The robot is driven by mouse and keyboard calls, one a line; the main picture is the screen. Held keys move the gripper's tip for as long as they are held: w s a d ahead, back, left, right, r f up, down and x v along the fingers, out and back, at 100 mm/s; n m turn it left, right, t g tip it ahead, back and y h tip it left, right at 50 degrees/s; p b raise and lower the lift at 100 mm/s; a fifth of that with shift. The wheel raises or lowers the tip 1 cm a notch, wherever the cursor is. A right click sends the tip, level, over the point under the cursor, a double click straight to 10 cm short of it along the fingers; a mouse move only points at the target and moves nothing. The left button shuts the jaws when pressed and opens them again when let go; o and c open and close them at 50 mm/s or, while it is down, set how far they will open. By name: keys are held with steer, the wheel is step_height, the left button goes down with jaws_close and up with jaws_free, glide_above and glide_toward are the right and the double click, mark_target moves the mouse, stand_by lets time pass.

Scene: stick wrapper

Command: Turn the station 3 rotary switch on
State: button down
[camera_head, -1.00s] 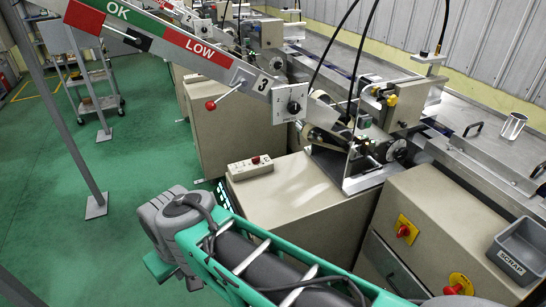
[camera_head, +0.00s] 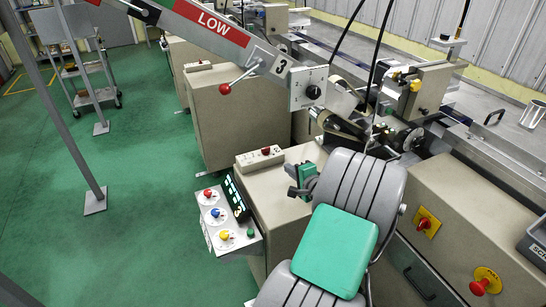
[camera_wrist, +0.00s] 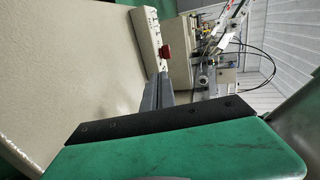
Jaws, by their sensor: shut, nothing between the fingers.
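A red rotary switch on a yellow plate (camera_head: 425,223) is on the beige cabinet at right. I cannot tell which one the task means, and the small knob positions are unclear. My gripper (camera_head: 292,191) is over the beige cabinet top, left of and apart from the red switch and below the black knob. In the wrist view, its fingers (camera_wrist: 158,90) are together and empty.
A control box with a red button (camera_head: 265,151) sits close behind my gripper; it also shows in the wrist view (camera_wrist: 148,38). A panel with red, blue and yellow knobs (camera_head: 224,234) is at left. A red-ball lever (camera_head: 225,89) sticks out. Green floor is open at left.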

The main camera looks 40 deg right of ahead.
mark_target(269, 151)
steer(key=x, duration=0.9)
steer(key=r+p+x, duration=0.1)
steer(key=x, duration=0.3)
steer(key=shift+w+d, duration=0.25)
steer(key=shift+w, duration=0.2)
steer(key=shift+f+b, duration=0.1)
steer(key=shift+b, duration=0.2)
